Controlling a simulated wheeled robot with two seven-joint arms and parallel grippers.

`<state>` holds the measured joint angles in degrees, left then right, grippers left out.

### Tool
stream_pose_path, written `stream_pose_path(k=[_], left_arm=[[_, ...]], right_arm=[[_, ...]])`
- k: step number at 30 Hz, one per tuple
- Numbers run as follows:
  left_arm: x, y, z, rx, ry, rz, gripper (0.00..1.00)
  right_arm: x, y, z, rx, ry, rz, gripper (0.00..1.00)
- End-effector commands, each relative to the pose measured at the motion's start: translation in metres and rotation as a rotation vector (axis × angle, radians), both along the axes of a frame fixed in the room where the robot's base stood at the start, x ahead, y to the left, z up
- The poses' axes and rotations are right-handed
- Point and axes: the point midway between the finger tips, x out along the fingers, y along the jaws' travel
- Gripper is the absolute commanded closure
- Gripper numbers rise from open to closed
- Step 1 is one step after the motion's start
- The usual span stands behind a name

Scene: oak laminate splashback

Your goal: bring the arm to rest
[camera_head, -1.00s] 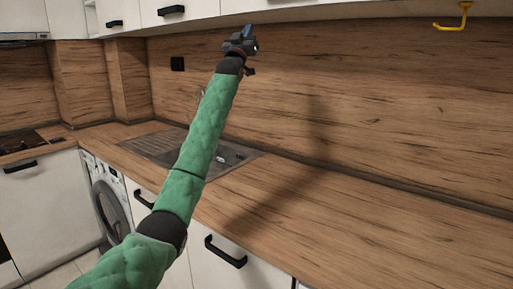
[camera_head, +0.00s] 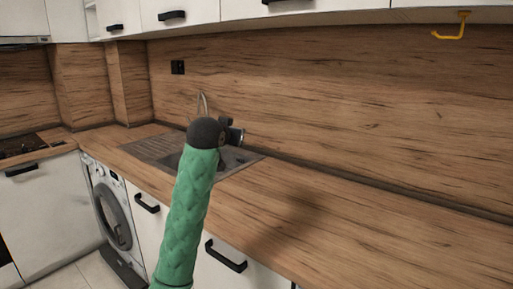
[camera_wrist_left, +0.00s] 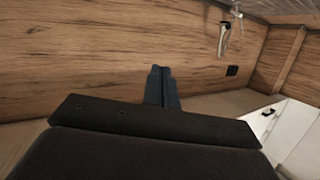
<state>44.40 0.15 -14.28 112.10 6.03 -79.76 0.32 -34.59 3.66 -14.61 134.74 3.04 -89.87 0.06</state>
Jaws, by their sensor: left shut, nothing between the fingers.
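My left arm, in a green quilted sleeve, rises from the bottom of the head view with its dark wrist in front of the sink. My left gripper (camera_head: 237,135) is at its top, pointing away to the right and mostly hidden behind the wrist. In the left wrist view its two blue-grey fingers (camera_wrist_left: 162,88) lie together, shut and empty, with the wood splashback beyond. My right gripper is not in view.
The sink (camera_head: 232,160) with its tap (camera_head: 202,104) is set in the wood counter (camera_head: 330,215). The counter to the right is clear. White wall cupboards (camera_head: 300,10) hang above, with a yellow hook (camera_head: 453,28) at right. A washing machine (camera_head: 112,212) stands below left.

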Motion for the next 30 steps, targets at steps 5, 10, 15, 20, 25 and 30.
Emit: stream_pose_path(k=[5, 10, 15, 20, 25, 30], left_arm=[[-0.044, 0.014, -0.067, 0.022, 0.119, 0.019, 1.0], [-0.087, 0.025, -0.124, 0.031, 0.214, 0.035, 1.0], [-0.129, 0.035, -0.174, 0.034, 0.294, 0.045, 1.0], [-0.168, 0.042, -0.215, 0.032, 0.353, 0.052, 1.0], [-0.21, 0.049, -0.256, 0.028, 0.412, 0.056, 1.0], [-0.253, 0.054, -0.296, 0.026, 0.481, 0.059, 1.0]], right_arm=[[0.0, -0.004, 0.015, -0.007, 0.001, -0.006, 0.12], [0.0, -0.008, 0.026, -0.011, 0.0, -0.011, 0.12], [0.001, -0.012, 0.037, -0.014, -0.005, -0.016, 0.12], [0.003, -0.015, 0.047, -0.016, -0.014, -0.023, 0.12], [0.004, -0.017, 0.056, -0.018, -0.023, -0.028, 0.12], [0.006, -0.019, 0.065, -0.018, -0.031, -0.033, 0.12]])
